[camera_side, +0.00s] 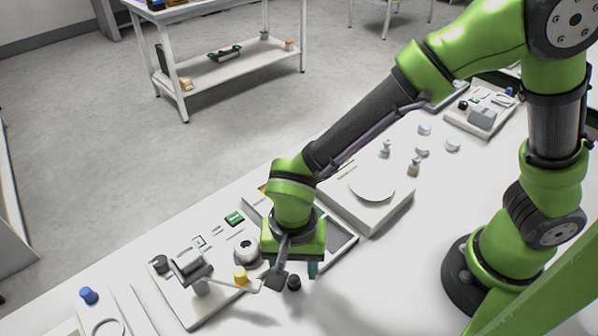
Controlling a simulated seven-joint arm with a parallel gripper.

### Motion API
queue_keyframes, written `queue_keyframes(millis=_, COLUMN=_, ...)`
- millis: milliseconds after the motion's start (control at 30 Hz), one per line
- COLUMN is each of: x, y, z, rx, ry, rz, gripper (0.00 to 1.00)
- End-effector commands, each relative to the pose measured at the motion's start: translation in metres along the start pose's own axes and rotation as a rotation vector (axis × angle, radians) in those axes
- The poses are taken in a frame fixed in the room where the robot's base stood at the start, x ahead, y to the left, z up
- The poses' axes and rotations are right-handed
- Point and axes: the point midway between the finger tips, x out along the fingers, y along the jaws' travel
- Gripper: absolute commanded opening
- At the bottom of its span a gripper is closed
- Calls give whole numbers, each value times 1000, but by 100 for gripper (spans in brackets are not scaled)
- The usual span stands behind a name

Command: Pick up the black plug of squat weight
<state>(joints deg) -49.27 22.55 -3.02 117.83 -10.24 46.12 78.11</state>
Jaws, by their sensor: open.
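A small, squat black plug (294,283) stands on the white table just below my gripper (292,269). My gripper points down and its jaws are open. One teal fingertip shows to the right of the plug. The other finger is partly hidden behind a dark block at the end of a thin bar. The plug is within or just in front of the gap between the fingers; the view does not show which. I see no contact between finger and plug. The plug's upper part is close under the gripper body.
A white board left of my gripper carries a dark cylinder device (190,267), a yellow knob (240,275) and a round white-and-black piece (247,251). A scale with a round pan (372,184) stands behind. Small pale weights stand beyond it. Table in front is clear.

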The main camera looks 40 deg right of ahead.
Motion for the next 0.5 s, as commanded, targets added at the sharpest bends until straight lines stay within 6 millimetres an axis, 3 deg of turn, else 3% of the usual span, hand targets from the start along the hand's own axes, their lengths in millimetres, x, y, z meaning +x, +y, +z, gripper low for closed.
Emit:
queue_keyframes(millis=200, x=29, y=0, z=0, rx=0, ry=0, rz=2, gripper=52)
queue_keyframes(millis=467, x=32, y=-1, z=0, rx=0, ry=-1, rz=0, gripper=52)
queue_keyframes(millis=500, x=32, y=-1, z=0, rx=0, ry=-1, rz=0, gripper=48)
